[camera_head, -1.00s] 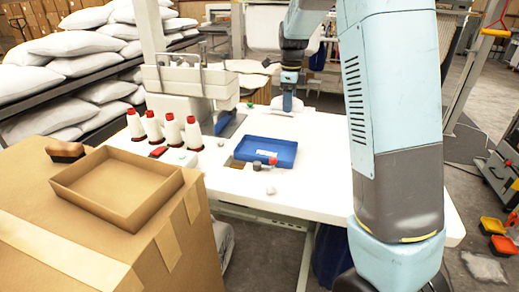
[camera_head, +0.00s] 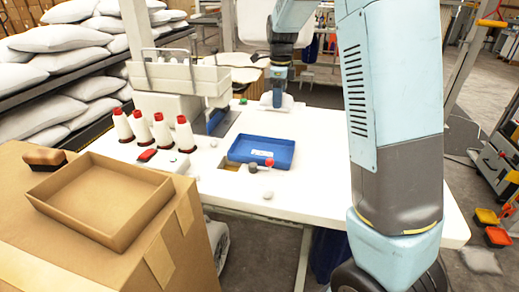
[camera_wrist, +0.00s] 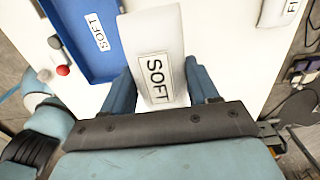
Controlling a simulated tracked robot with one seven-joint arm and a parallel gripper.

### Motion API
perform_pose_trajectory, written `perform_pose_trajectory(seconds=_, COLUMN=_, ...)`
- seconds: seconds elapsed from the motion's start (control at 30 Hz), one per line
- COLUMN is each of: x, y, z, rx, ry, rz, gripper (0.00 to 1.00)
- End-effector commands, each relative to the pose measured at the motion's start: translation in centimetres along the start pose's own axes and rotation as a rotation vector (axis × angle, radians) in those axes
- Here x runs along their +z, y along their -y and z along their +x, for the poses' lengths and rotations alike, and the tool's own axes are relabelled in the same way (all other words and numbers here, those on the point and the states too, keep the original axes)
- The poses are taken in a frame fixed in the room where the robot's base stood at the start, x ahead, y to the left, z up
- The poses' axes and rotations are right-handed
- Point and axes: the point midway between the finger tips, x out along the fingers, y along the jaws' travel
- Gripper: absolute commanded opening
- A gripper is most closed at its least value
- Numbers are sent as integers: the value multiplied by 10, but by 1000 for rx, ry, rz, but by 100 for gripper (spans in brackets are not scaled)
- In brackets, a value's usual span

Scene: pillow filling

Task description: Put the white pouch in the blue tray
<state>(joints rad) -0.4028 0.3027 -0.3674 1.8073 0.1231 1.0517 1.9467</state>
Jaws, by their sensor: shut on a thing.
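The white pouch (camera_wrist: 155,50), with a black-edged SOFT label, stands out between the blue fingers of my gripper (camera_wrist: 163,88). My gripper is shut on it. In the head view the pouch (camera_head: 268,101) shows small under my gripper (camera_head: 277,92), behind the blue tray on the white table. I cannot tell whether its bottom touches the table. The blue tray (camera_head: 233,152) is shallow and rectangular, with a SOFT label on its floor.
A red knob (camera_head: 269,162) and a grey one stand at the tray's front edge. Several white thread cones (camera_head: 162,130) and a sewing machine (camera_head: 175,85) are to the left. A cardboard tray (camera_head: 100,200) sits on a box. The table right of the tray is clear.

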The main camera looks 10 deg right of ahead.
Motion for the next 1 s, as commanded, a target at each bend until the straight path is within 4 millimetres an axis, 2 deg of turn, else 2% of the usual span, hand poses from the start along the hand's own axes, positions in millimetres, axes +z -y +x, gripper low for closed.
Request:
perform_pose_trajectory(seconds=0.37, x=26, y=-72, z=33, rx=3, ry=-1, rz=-4, gripper=26)
perform_pose_trajectory(seconds=0.5, x=31, y=-89, z=57, rx=4, ry=-2, rz=-1, gripper=26)
perform_pose_trajectory(seconds=0.7, x=37, y=-106, z=78, rx=2, ry=-1, rz=0, gripper=26)
perform_pose_trajectory(seconds=1.0, x=42, y=-118, z=94, rx=3, ry=-2, rz=-1, gripper=26)
